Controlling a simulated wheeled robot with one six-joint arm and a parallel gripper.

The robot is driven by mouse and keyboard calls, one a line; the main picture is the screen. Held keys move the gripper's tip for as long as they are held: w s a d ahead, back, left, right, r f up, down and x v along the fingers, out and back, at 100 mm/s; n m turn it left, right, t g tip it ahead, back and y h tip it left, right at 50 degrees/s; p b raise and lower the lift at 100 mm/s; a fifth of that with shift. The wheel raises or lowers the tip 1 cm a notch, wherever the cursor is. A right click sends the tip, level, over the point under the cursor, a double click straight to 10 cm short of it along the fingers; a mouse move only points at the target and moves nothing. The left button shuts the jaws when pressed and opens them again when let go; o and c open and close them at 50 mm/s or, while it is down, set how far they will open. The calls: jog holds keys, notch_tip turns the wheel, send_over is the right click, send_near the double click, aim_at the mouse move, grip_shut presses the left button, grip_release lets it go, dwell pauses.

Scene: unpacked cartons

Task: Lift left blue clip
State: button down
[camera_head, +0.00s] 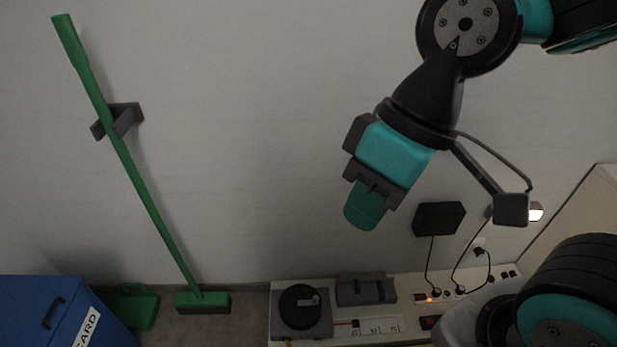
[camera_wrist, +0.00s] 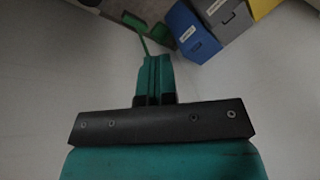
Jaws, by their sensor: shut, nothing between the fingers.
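I cannot make out any blue clip in either view. My gripper (camera_head: 364,206) hangs in front of the pale wall, right of centre in the head view, pointing down and slightly left. Its teal fingers are shut together with nothing between them. In the wrist view the closed fingers (camera_wrist: 154,75) point up the picture, and no object touches them.
A blue bin (camera_head: 38,297) with a card label stands at lower left. A green broom (camera_head: 140,180) leans in a dark wall holder beside a green dustpan (camera_head: 133,305). A bench (camera_head: 395,310) at lower centre carries a round black device (camera_head: 300,306), a grey block (camera_head: 366,288) and cables.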

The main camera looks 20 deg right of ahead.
jog(key=w+d+f+m+h+b, duration=0.1)
jog(key=w+d+f+m+b, duration=0.25)
jog(key=w+f+b, duration=0.85)
jog(key=w+d+f+m+h+b, duration=0.15)
jog(key=w+d+f+b, duration=0.35)
jog(key=w+f+b, duration=0.7)
jog(key=w+d+f+m+b, duration=0.1)
jog(key=w+d+f+b, duration=0.3)
jog(key=f, duration=1.1)
jog(key=w+d+f+m+h+b, duration=0.1)
jog(key=w+d+f+b, duration=0.3)
jog(key=f, duration=1.1)
jog(key=w+d+f+m+b, duration=0.3)
jog(key=d+f+b, duration=0.3)
jog(key=d+f, duration=0.4)
notch_tip(320, 180, down, 6)
jog(key=shift+w+d+r+b, duration=0.15)
jog(key=shift+w+d+b, duration=0.1)
jog(key=shift+w+b, duration=0.2)
jog(key=shift+h, duration=0.25)
